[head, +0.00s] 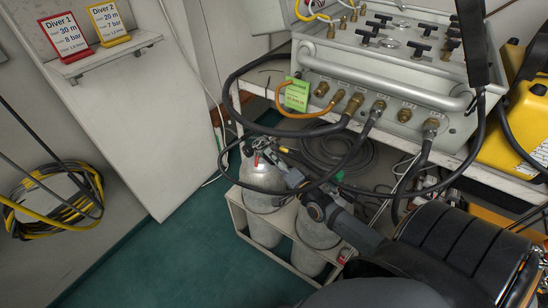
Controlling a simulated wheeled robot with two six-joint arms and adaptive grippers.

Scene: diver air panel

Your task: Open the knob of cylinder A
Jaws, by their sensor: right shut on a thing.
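Two grey gas cylinders stand in a rack below the air panel. The left cylinder (262,176) has its valve top beside my right gripper; the right cylinder (315,232) is partly covered by my right arm. No letter is readable on either, so I cannot tell which is cylinder A. My right gripper (270,156) reaches in from the lower right. It is shut at the valve top of the left cylinder, apparently on its knob. The knob is small and mostly hidden by the fingers. A small red part (257,159) shows beside the fingertips. My left gripper is not in view.
The air panel (385,75) with hoses and black T-handles sits on a white shelf above the cylinders. A black hose (243,75) loops down near the valves. The light cylinder rack (273,246) stands on clear green floor. A yellow case (515,130) is at right.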

